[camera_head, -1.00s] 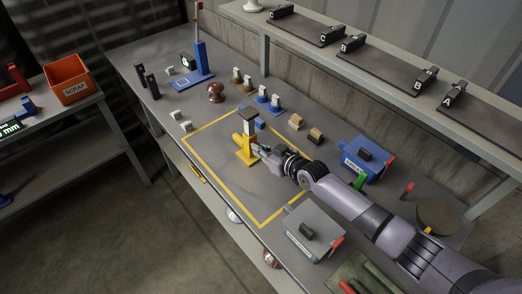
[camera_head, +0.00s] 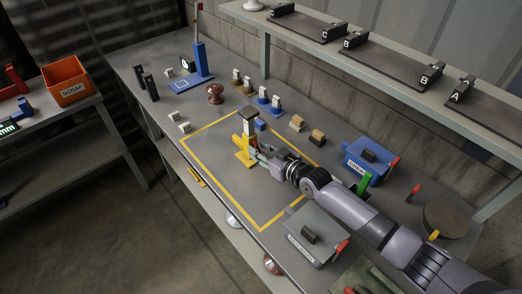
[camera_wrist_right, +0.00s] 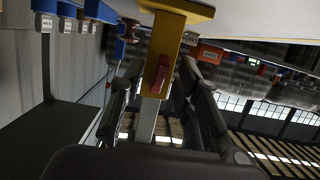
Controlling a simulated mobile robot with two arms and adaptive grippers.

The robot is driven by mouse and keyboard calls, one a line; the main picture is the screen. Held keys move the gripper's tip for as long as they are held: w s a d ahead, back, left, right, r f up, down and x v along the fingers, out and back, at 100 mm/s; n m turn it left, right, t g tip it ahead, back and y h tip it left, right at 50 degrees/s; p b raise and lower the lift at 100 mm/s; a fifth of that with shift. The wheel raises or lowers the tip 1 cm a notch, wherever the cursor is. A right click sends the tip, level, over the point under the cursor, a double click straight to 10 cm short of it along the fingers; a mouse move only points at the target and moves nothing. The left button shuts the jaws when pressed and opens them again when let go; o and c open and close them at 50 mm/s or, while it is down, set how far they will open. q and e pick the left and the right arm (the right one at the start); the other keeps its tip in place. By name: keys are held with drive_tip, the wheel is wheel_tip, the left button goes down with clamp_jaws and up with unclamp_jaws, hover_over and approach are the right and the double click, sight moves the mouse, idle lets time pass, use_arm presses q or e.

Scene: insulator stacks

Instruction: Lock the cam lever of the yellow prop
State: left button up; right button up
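The yellow prop (camera_head: 243,151) stands upright inside the yellow-outlined area of the bench, with a dark block at its top. In the right wrist view the yellow prop (camera_wrist_right: 168,45) rises above a grey metal post, and a red cam lever (camera_wrist_right: 157,77) lies along its face. My right gripper (camera_head: 258,155) is close against the prop's right side. In the wrist view its two fingers (camera_wrist_right: 158,85) stand apart on either side of the prop and lever, with gaps visible. The lever is too small to make out in the head view. My left gripper is not in view.
A blue bin (camera_head: 367,160) and a grey bin (camera_head: 312,236) flank my right arm. Small blocks (camera_head: 297,123) and a brown insulator (camera_head: 215,94) stand behind the prop. A blue stand (camera_head: 201,62) is at the back left. The outlined area's front is clear.

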drive_tip(key=v, duration=1.2)
